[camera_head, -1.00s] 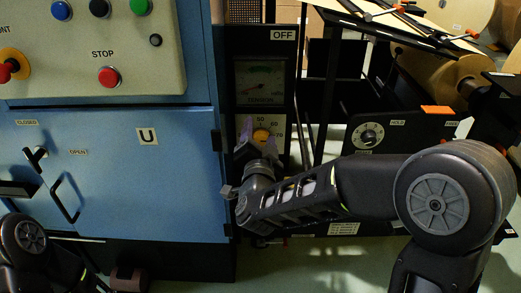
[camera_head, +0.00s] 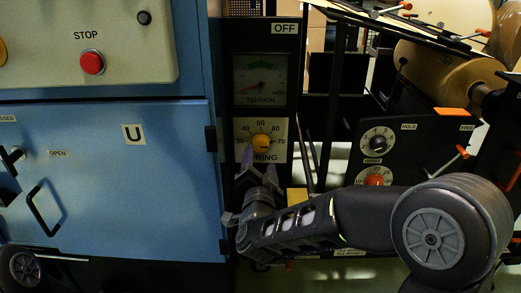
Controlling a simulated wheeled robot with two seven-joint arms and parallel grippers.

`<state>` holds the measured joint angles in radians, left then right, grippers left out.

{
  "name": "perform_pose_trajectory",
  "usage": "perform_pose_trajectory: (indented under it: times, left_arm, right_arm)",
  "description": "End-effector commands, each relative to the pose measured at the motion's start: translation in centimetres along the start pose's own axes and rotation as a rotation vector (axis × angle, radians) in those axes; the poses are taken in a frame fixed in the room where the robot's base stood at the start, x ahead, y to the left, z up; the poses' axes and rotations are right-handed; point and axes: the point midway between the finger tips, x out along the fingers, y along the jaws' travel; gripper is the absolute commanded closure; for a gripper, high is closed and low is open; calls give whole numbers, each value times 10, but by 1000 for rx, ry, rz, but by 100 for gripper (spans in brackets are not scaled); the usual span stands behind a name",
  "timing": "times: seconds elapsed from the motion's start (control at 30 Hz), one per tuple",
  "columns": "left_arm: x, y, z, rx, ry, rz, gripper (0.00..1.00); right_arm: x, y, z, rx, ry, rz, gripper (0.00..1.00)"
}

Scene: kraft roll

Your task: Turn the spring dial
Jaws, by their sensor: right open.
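The spring dial is an orange-yellow knob (camera_head: 262,142) on a white number plate (camera_head: 281,127) in the middle of the head view. The plate's SPRING label is partly hidden by my gripper. My right gripper (camera_head: 260,162) is just below the knob, with its two purplish fingers spread and pointing up toward it. The fingers look empty, and the knob shows clear above them. I cannot tell how far the fingers are from the panel in depth. My left gripper is out of view; only part of my left arm shows at the bottom left.
A tension gauge (camera_head: 260,80) sits above the dial, under an OFF label (camera_head: 285,29). A blue cabinet (camera_head: 100,180) with a red STOP button (camera_head: 92,62) stands at left.

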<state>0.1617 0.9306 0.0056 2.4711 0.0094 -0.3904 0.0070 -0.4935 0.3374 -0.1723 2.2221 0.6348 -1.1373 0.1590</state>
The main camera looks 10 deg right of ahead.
Motion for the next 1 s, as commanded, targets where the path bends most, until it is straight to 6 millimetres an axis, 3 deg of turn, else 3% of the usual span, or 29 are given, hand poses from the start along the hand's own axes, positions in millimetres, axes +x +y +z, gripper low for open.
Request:
perform_pose_trajectory:
  times: [0.43, 0.77, 1.0]
  left_arm:
    - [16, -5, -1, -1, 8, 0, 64]
    - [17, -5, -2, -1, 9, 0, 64]
    - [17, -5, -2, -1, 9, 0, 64]
  right_arm:
    - [62, 1, 1, -1, 0, 0, 38]
    - [67, 0, 0, -1, -1, 0, 38]
    - [67, 0, 0, -1, -1, 0, 56]
